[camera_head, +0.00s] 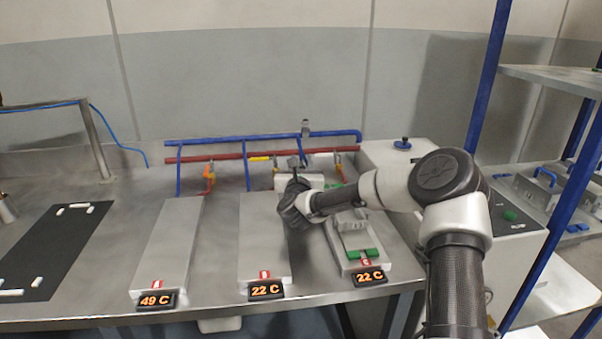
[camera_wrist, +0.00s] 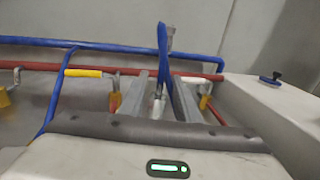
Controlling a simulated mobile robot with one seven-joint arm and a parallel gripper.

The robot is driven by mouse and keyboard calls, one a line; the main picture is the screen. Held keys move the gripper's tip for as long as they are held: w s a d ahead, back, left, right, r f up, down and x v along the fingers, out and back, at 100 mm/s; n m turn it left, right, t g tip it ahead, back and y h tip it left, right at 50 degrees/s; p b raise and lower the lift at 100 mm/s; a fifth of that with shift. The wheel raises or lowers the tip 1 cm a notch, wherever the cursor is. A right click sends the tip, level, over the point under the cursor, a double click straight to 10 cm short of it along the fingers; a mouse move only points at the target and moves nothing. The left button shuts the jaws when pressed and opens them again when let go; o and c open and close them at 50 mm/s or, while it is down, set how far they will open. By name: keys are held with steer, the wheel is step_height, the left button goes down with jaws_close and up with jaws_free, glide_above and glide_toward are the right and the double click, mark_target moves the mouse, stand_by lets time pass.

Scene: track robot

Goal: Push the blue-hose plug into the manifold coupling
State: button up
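My gripper (camera_head: 296,163) is at the pipes behind the middle and right plates, reaching away from my base. The manifold is a blue pipe (camera_head: 235,139) above a red pipe (camera_head: 225,154); the blue pipe also shows in the wrist view (camera_wrist: 110,47). My wrist hides the place below the fingers.
Yellow-handled valves (camera_head: 259,158) hang on the red pipe. Plates read 49 C (camera_head: 156,300), 22 C (camera_head: 266,291) and 22 C (camera_head: 369,277). A grey device with green clips (camera_head: 360,240) sits on the right plate. A pale cabinet (camera_head: 395,152) and blue-framed shelf (camera_head: 545,75) stand right.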

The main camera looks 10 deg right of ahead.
steer(key=shift+c, duration=0.5)
jaws_close()
steer(key=shift+r, duration=0.15)
steer(key=shift+r, duration=0.4)
steer(key=r+p, duration=0.1)
steer(key=r, duration=0.5)
steer(key=r+p, duration=0.1)
steer(key=r, duration=0.2)
steer(key=shift+w+d+p, duration=0.1)
steer(key=shift+w+p, duration=0.2)
steer(key=shift+p, duration=0.05)
steer(key=w+d+r+p, duration=0.3)
steer(key=w+r+p, duration=0.8)
steer(key=w+r, duration=0.1)
steer(key=shift+w+d+p, duration=0.25)
steer(key=shift+w+p, duration=0.05)
steer(key=shift+w, duration=0.45)
